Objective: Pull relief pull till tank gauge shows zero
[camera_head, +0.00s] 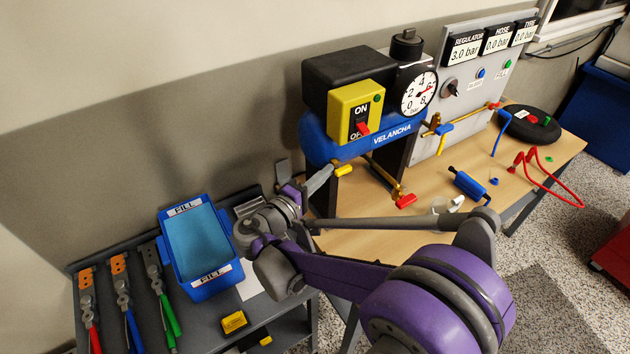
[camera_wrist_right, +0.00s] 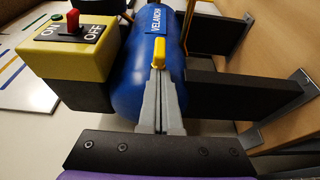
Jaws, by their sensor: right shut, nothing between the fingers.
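The blue VELANCHA tank (camera_head: 345,146) stands on the wooden bench. My left gripper is not in view.
A yellow ON/OFF switch box (camera_head: 345,105) is close above my right gripper. Brass piping with a red handle (camera_head: 405,201) is to its right. The panel displays (camera_head: 466,49) read regulator 3.0, hose 0.0 and tyre 0.0 bar. A blue FILL bin (camera_head: 197,245) stands left.

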